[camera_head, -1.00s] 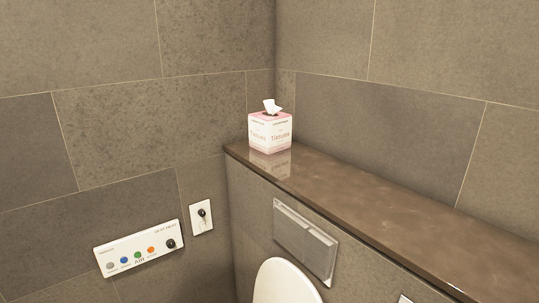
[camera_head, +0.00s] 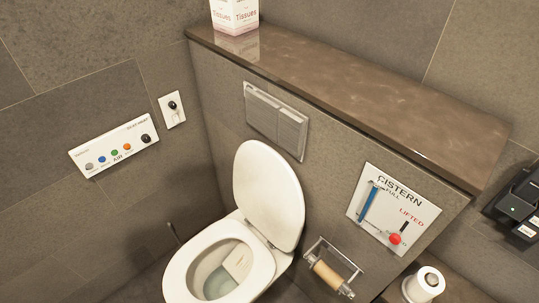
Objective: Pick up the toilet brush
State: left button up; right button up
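A thin dark handle (camera_head: 173,233) stands in the corner to the left of the toilet, close to the wall. It may be the toilet brush; its lower part is hidden behind the toilet bowl. Neither of my grippers shows in the head view.
A brown ledge (camera_head: 350,90) above the toilet carries a tissue box (camera_head: 235,16). A cistern panel (camera_head: 393,208) and a paper holder (camera_head: 330,270) are on the wall at right. A spare roll (camera_head: 424,284) stands lower right. A button panel (camera_head: 115,147) is on the left wall.

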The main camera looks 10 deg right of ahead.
aim_at(170, 224)
jog(key=u, duration=0.85)
